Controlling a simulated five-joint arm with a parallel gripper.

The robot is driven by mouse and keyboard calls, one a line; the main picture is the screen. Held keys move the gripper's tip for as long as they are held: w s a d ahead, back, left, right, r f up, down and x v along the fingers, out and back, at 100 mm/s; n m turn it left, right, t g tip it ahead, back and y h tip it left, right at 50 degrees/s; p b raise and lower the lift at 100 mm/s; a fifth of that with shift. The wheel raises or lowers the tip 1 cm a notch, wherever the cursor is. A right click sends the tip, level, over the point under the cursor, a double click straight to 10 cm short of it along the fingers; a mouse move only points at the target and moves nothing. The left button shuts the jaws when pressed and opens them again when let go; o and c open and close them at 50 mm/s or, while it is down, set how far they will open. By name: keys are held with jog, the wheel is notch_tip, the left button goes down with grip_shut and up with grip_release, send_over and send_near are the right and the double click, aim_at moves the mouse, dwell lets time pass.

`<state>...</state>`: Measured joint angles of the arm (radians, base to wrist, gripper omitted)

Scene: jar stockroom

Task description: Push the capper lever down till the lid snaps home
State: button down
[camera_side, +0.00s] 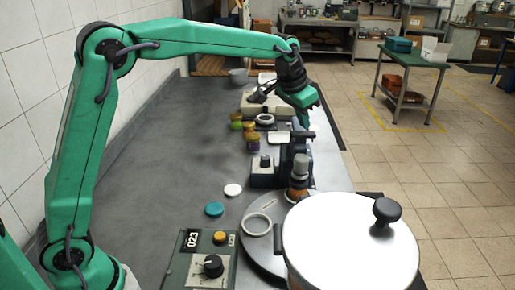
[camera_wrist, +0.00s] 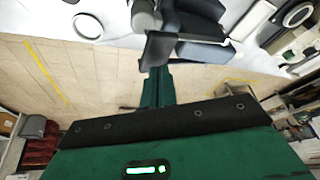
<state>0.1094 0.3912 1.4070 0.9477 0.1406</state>
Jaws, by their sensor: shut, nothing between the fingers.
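The capper (camera_side: 264,172) is a dark blue press standing on the grey bench, right of centre in the side view. Its lever (camera_side: 298,135) ends in a black crossbar near the top of the press. A jar with orange-brown contents (camera_side: 298,182) stands at the press, under its head; whether its lid is seated I cannot tell. My gripper (camera_side: 305,120) is shut and empty, pointing down just above the lever's bar. In the wrist view my green fingers (camera_wrist: 157,88) reach to the dark lever bar (camera_wrist: 162,45); whether they touch it I cannot tell.
A large white-lidded pot (camera_side: 345,240) with a black knob stands at the front right. A control box (camera_side: 200,262), a teal lid (camera_side: 214,209) and a white lid (camera_side: 233,190) lie near it. The bench's left side is clear.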

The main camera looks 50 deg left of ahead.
jog(key=shift+r, duration=0.1)
jog(key=shift+r, duration=2.45)
jog(key=shift+s, duration=0.1)
jog(key=shift+s+a+r, duration=0.1)
jog(key=shift+s+r, duration=0.1)
jog(key=shift+s, duration=0.05)
jog(key=s+a+r, duration=0.2)
jog(key=s, duration=0.7)
jog(key=s+a+f+n, duration=0.1)
jog(key=s+f, duration=0.1)
jog(key=s, duration=0.6)
jog(key=s+a+f+n, duration=0.1)
jog(key=s+f, duration=0.2)
jog(key=s, duration=0.5)
jog(key=s+a+f+t, duration=0.1)
jog(key=s+a+f, duration=0.1)
jog(key=s, duration=0.6)
jog(key=shift+s+f+n, duration=0.35)
jog(key=shift+f+n, duration=0.05)
jog(key=shift+f, duration=0.35)
